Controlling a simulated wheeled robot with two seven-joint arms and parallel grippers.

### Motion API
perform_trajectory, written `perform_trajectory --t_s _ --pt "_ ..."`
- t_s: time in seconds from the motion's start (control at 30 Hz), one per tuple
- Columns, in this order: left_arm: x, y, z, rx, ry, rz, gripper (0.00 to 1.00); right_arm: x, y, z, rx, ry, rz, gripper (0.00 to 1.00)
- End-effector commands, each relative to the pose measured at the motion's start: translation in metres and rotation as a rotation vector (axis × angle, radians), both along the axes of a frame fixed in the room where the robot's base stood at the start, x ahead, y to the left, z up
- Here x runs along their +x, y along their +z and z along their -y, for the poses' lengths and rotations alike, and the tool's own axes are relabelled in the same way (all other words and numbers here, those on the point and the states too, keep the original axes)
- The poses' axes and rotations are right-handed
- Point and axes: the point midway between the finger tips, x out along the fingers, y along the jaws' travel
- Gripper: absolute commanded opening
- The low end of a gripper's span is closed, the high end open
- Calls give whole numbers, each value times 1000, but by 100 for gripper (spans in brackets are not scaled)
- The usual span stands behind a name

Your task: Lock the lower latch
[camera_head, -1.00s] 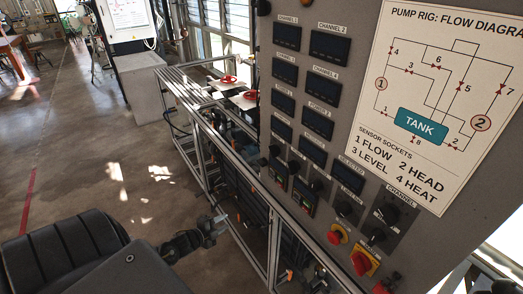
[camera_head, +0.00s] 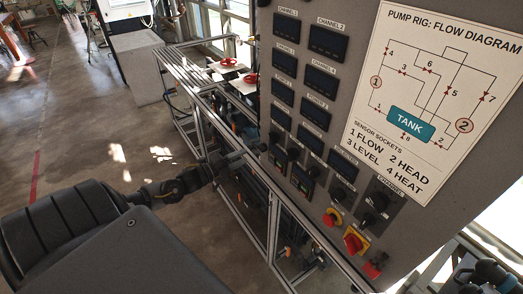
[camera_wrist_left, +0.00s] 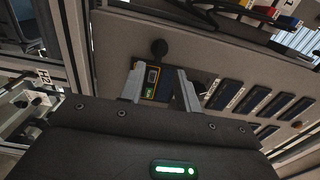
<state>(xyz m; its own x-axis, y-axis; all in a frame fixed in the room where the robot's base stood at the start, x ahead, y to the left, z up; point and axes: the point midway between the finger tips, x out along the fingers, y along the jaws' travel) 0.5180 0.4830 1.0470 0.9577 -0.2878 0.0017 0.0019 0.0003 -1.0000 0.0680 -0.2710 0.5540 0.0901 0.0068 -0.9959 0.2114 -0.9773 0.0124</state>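The grey panel (camera_head: 350,75) of the pump rig stands at the right of the head view. No part is clearly readable as the lower latch. A dark rounded fitting (camera_head: 264,147) sits at the panel's lower left edge, close to the tip of my left gripper (camera_head: 236,160). In the left wrist view, my left gripper (camera_wrist_left: 160,85) has its two fingers spread with nothing between them. I cannot tell whether the fingers touch the panel. My right gripper is not clearly in view.
A metal frame (camera_head: 205,110) with red handwheels (camera_head: 250,78) runs beside the panel's left edge. Red and yellow switches (camera_head: 354,241) stick out at the panel's lower part. Open floor (camera_head: 100,120) lies to the left.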

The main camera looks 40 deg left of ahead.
Motion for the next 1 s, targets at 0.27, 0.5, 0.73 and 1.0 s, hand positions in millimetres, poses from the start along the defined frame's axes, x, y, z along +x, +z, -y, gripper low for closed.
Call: perform_trajectory --t_s 0.27,0.5,0.73,1.0 --pt "39 -3 11 -1 0 3 33 1 -20 0 0 0 1 45" --pt "71 -3 21 -1 2 2 33 1 -34 2 -3 1 2 45" --pt "71 0 21 -1 1 -1 33 2 -32 5 -6 2 3 45" --pt "71 0 21 -1 1 -1 9 2 -32 5 -6 2 2 45"
